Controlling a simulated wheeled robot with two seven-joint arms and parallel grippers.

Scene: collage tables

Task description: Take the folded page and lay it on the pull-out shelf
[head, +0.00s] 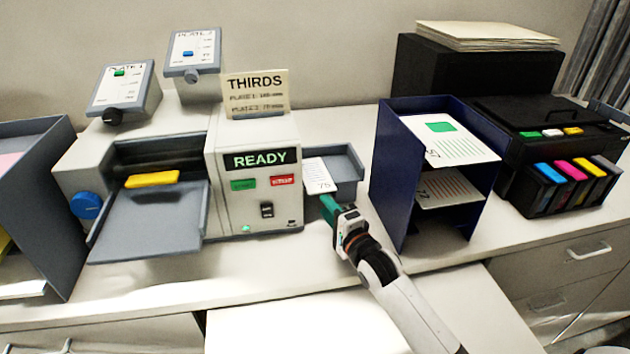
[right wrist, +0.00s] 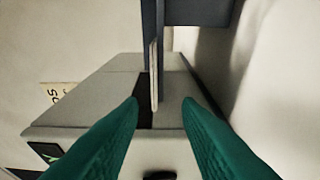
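The folded page (head: 318,174), white with a green patch and small print, lies in the grey output tray (head: 347,164) on the right side of the folding machine. In the right wrist view the page (right wrist: 154,78) shows edge-on, sticking out from the tray between my fingers. My right gripper (head: 327,203), with green fingers, is just in front of the tray; in the wrist view its fingers (right wrist: 162,105) are apart, with gaps on both sides of the page. The pull-out shelf seems to be the pale board (head: 300,325) below the counter's front edge. My left gripper is out of view.
The folding machine (head: 255,205) reads READY and has a feed tray (head: 150,225). A dark blue rack (head: 398,185) with printed sheets stands close right of my gripper. A black printer (head: 535,125) with ink tanks stands further right. A grey rack (head: 45,215) stands at the left.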

